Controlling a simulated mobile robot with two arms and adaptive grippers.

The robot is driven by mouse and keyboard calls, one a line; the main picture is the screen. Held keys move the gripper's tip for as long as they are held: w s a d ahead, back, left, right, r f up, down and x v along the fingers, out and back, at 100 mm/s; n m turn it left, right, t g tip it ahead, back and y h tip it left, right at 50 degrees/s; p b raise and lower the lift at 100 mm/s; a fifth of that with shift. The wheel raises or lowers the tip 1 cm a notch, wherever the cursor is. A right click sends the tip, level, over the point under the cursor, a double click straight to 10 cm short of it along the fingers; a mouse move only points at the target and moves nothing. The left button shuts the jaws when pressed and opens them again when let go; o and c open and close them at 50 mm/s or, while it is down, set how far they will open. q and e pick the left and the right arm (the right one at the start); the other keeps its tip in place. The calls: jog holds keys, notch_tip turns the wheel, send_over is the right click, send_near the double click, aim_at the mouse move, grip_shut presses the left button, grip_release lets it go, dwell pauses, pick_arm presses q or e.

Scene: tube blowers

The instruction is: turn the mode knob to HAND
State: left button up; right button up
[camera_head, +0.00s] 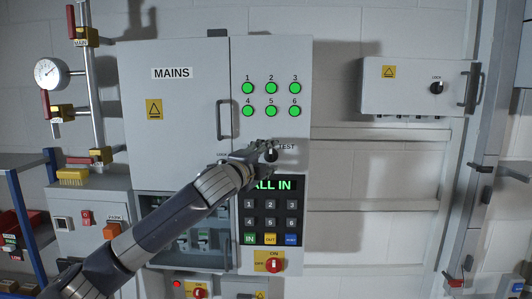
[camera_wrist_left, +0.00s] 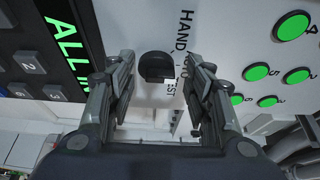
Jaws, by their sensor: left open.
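The mode knob (camera_head: 271,155) is a small black knob on the white cabinet door, left of a TEST label and above the green ALL IN display. In the left wrist view the knob (camera_wrist_left: 156,66) shows as a dark round knob with a grip bar. The sideways word HAND (camera_wrist_left: 186,25) is printed beside it, and part of the label row is hidden by a finger. My left gripper (camera_head: 263,149) is at the knob. In the wrist view its open fingers (camera_wrist_left: 160,58) stand on either side of the knob, with visible gaps. My right gripper is not seen.
Several green lamps (camera_head: 271,99) sit above the knob, and a keypad (camera_head: 270,222) lies below the display (camera_head: 272,185). A MAINS door with a handle (camera_head: 224,119) is to the left. A grey box (camera_head: 415,87) hangs at the right. My left arm covers part of the lower cabinet.

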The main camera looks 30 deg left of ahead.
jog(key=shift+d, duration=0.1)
pick_arm(q)
jog(key=c, duration=0.8)
jog(key=shift+r, duration=0.1)
jog(key=shift+c, duration=0.5)
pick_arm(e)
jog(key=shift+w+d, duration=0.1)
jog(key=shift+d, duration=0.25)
